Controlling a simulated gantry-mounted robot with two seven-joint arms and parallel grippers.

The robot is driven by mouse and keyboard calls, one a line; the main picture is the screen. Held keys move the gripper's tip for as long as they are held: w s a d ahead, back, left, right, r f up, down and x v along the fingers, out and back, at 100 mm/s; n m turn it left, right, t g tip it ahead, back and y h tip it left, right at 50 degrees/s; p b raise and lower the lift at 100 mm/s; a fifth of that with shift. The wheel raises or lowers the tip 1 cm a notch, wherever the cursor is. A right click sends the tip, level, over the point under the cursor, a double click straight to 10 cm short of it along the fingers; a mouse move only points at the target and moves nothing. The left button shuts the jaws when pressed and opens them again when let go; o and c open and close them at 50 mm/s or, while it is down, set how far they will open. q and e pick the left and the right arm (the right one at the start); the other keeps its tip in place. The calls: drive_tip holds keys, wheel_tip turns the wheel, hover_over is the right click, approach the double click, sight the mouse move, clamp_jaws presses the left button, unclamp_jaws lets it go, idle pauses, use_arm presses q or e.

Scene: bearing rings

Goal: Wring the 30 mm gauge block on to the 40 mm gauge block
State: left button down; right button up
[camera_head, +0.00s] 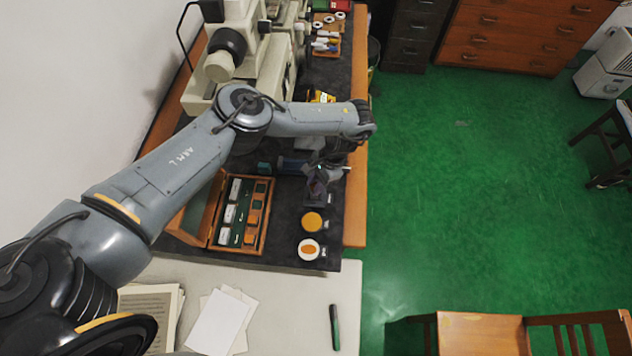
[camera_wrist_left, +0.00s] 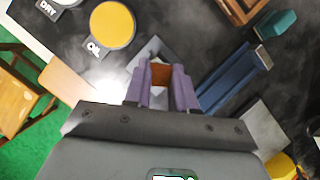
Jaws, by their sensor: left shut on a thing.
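My left gripper (camera_head: 317,184) reaches over the dark mat in the head view, pointing down. Its two purple fingers (camera_wrist_left: 161,86) are shut on a small shiny gauge block (camera_wrist_left: 160,74) in the left wrist view. The block shows an orange-brown tone on its upper part; its size marking cannot be read. A grey metal surface (camera_wrist_left: 148,50) lies just beyond the fingertips; I cannot tell whether the block touches it. The open wooden gauge block case (camera_head: 267,217) holds several blocks to the left of the gripper. I cannot identify the other block of the task. My right gripper is not in view.
A round orange pad labelled OIL (camera_wrist_left: 112,25) and a white-rimmed DRY dish (camera_head: 309,249) stand near the mat's front. A blue bar-like tool (camera_wrist_left: 235,78) lies beside the gripper. A cream instrument (camera_head: 245,50) stands behind. A green pen (camera_head: 335,327) lies in front.

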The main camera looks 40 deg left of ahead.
use_arm(q)
drive_tip(key=shift+f, duration=0.1)
idle(0.4)
drive_tip(key=shift+m+y+p, duration=0.4)
drive_tip(key=shift+m+p, duration=0.05)
drive_tip(key=shift+m, duration=0.65)
drive_tip(key=shift+s+d+m+t+y+p, duration=0.1)
drive_tip(key=shift+m+t+y+p, duration=0.25)
drive_tip(key=shift+m, duration=0.25)
drive_tip(key=shift+m+p, duration=0.3)
drive_tip(key=shift+m, duration=0.2)
drive_tip(key=shift+m+t+y+p, duration=0.25)
drive_tip(key=shift+m+p, duration=0.05)
drive_tip(key=shift+m, duration=0.4)
